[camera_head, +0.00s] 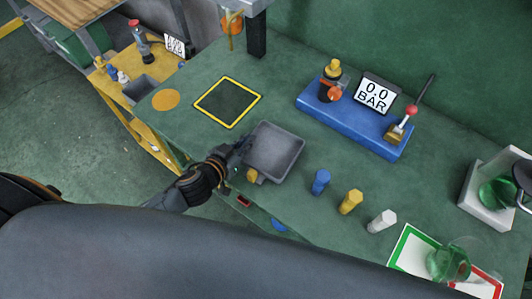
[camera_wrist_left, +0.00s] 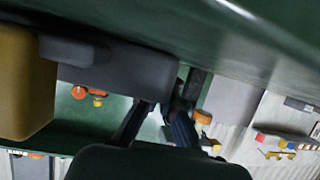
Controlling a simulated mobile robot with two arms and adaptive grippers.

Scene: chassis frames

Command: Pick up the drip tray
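The drip tray is a shallow grey tray (camera_head: 273,152) near the front edge of the green bench in the head view. In the left wrist view a dark grey body, probably the tray (camera_wrist_left: 110,65), fills the upper left. My left gripper (camera_head: 240,150) is at the tray's left side, very close to it or touching. In the left wrist view its dark fingers (camera_wrist_left: 165,105) reach the tray's end, one partly hidden by it. I cannot tell whether they press on the wall. A dark part at the head view's right edge may be my right gripper (camera_head: 523,178).
A yellow block (camera_head: 252,175) is at the tray's front side. Blue, yellow and white pegs (camera_head: 351,201) stand to its right. Behind are a blue base with a gauge (camera_head: 350,118) and a yellow-framed square (camera_head: 228,101). A beaker of green liquid (camera_head: 447,264) stands front right.

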